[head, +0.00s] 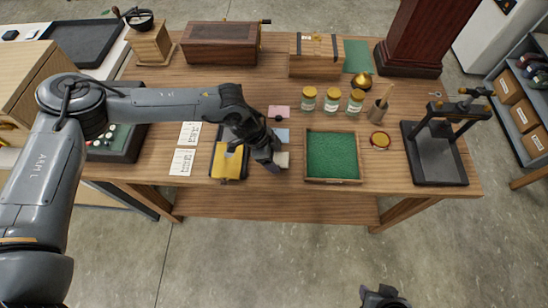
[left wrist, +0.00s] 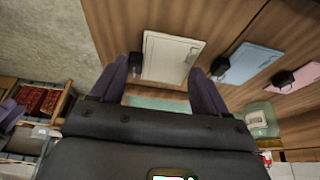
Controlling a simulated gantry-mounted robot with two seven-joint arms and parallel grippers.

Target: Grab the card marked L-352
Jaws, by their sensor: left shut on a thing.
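Three cards stand in a column at the table's front middle: a pink card (head: 279,111), a light blue card (head: 283,135) and a cream card (head: 283,160). The left wrist view also shows the cream card (left wrist: 172,58), the blue card (left wrist: 252,63) and the pink card (left wrist: 293,77), each with a small black piece at one edge. No marking is legible, so I cannot tell which is L-352. My left gripper (head: 272,164) is shut on the cream card, whose body shows between the fingers (left wrist: 162,78). My right gripper (head: 383,297) shows partly at the bottom, clear of the table.
A green-lined tray (head: 333,181) is right of the cards, with several jars (head: 332,98) behind. A black tray with a yellow item (head: 229,165) and white papers (head: 185,148) lie left. A black press (head: 437,160) stands far right. The floor in front is clear.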

